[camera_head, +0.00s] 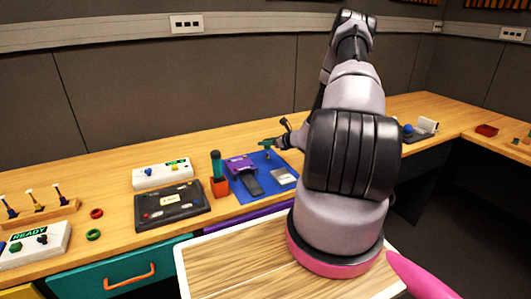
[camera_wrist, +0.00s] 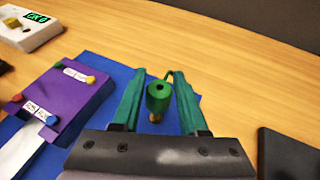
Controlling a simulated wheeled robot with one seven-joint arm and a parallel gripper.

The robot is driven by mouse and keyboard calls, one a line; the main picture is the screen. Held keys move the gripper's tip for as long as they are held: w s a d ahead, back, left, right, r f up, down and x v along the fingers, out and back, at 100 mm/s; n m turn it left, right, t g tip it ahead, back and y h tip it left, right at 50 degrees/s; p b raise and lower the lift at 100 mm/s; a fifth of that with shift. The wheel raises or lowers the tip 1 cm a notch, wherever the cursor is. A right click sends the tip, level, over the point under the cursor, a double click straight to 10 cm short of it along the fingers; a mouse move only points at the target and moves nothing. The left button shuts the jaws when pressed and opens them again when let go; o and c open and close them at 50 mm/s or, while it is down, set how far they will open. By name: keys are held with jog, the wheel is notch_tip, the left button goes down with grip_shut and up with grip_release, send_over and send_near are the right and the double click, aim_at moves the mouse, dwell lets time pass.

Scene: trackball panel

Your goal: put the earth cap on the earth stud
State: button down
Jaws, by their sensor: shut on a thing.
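My gripper (camera_wrist: 158,82) has green fingers and is shut on the green earth cap (camera_wrist: 157,97), a small cup shape with a dark hole in its face. A thin green lead shows behind the cap. A small brass-coloured piece (camera_wrist: 156,118) shows just below the cap; I cannot tell whether it is the earth stud or whether the cap touches it. In the head view my gripper (camera_head: 268,143) is over the far part of the blue mat (camera_head: 268,182); the cap is too small to make out there.
A purple block (camera_wrist: 68,88) with coloured knobs and labels stands on the mat left of my gripper. A dark flat object (camera_wrist: 288,152) lies at the right. In the head view, an orange holder with a green-handled tool (camera_head: 219,186) and a black panel (camera_head: 171,206) stand left. Bare wood lies behind the mat.

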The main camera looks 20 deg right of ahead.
jog(key=shift+f, duration=2.15)
jog(key=shift+c, duration=2.2)
grip_release()
jog(key=shift+f, duration=0.15)
